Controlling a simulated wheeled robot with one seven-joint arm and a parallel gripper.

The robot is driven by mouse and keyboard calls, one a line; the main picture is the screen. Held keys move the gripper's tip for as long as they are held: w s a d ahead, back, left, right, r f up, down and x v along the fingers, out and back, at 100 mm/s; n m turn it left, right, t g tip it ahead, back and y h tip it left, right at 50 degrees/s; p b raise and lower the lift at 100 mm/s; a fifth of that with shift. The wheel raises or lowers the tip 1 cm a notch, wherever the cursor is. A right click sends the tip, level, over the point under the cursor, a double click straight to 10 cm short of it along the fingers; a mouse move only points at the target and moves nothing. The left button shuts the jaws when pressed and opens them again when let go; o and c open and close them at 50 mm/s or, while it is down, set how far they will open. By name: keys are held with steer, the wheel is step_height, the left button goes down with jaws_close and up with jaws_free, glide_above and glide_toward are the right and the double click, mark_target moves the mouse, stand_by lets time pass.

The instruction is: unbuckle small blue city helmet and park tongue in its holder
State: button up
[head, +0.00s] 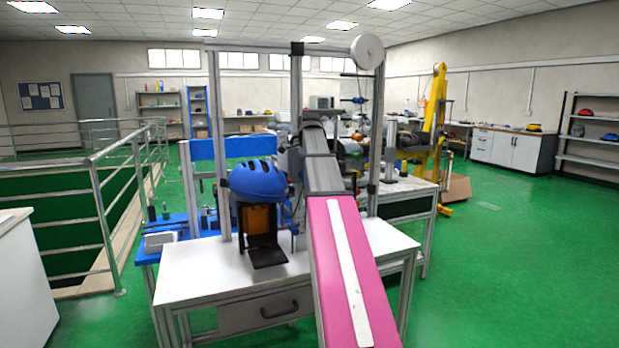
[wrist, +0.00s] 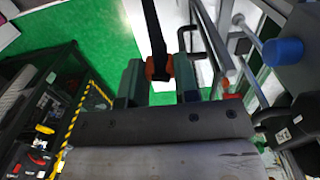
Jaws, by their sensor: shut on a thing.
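The small blue city helmet (head: 258,180) sits upright on a stand with an orange and black body on the white table, left of my arm in the head view. In the wrist view, my gripper (wrist: 159,72) has its two dark green fingers on either side of an orange-red buckle tongue (wrist: 158,68) and is shut on it. A black strap (wrist: 153,28) runs from the tongue up out of the picture. My gripper is hidden behind my arm in the head view. I cannot make out the tongue's holder.
The white table (head: 195,275) carries the drop tower's frame (head: 379,140), with posts close around my arm. In the wrist view, a blue-capped part (wrist: 283,52) and metal rods stand at the right. A dark bin with yellow-black edging (wrist: 75,125) lies at the left.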

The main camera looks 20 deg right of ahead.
steer(key=w+r, duration=0.2)
steer(key=shift+w+d+r, duration=0.25)
steer(key=shift+w+r, duration=0.05)
steer(key=shift+w, duration=0.1)
stand_by(0.4)
steer(key=shift+w+a+f, duration=0.3)
steer(key=shift+w+a, duration=0.4)
steer(key=shift+a, duration=0.05)
steer(key=shift+w+a+f, duration=0.25)
steer(key=shift+w+a, duration=0.4)
steer(key=shift+a, duration=0.05)
steer(key=shift+w+a+f, duration=0.3)
steer(key=shift+w+a, duration=0.4)
steer(key=shift+a, duration=0.05)
steer(key=shift+a+f, duration=0.2)
steer(key=shift+f, duration=0.55)
steer(key=shift+a+f, duration=0.15)
steer(key=shift+f, duration=0.6)
steer(key=shift+a+f, duration=0.2)
steer(key=shift+f, duration=0.55)
stand_by(2.6)
